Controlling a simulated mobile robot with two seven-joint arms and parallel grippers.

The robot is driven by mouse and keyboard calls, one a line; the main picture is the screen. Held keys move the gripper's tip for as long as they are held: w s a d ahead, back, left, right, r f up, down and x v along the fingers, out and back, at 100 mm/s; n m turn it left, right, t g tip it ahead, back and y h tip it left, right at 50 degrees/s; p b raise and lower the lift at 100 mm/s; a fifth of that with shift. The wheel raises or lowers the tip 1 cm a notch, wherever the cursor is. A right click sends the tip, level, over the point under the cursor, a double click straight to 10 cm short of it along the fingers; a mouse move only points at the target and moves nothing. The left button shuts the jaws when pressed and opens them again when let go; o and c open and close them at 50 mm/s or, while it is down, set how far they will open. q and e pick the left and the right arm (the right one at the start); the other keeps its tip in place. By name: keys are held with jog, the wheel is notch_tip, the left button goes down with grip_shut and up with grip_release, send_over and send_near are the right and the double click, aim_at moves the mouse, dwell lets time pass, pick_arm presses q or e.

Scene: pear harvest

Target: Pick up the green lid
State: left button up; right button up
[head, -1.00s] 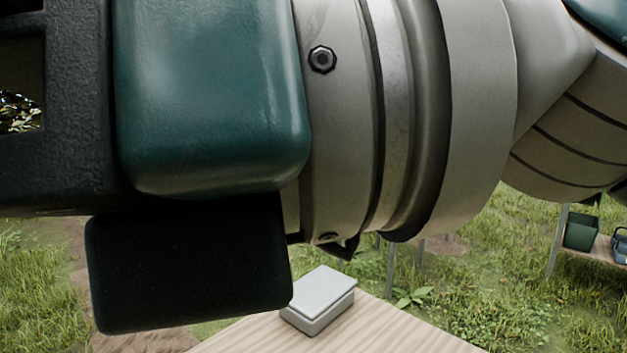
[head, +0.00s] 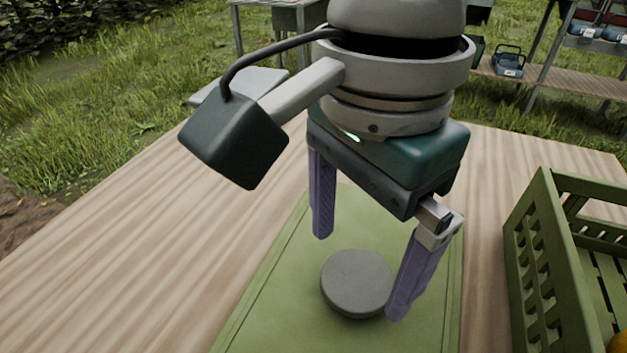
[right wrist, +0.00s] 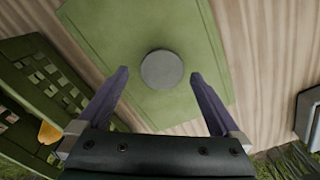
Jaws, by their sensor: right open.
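The green lid (head: 275,300) is a flat green panel lying on the wooden table, with a grooved border. A round grey knob (head: 357,283) sits on it. In the right wrist view the lid (right wrist: 115,30) and knob (right wrist: 162,69) show in front of my fingers. My right gripper (head: 359,276) points down over the lid, its two purple fingers spread wide on either side of the knob in the head view. It is open (right wrist: 160,73) and holds nothing; the knob looks clear of both fingers. My left gripper is not in view.
A green slatted crate (head: 545,275) stands right of the lid, with an orange-yellow fruit (head: 618,342) partly visible inside. A grey box (head: 262,80) is at the table's back left, partly hidden by my arm. The table's left side (head: 130,250) is bare.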

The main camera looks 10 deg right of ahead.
aim_at(353, 280)
jog(key=f, duration=0.5)
jog(key=shift+w+d+f, duration=0.1)
jog(key=shift+w+d, duration=0.05)
jog(key=shift+w, duration=0.15)
jog(key=c, duration=1.3)
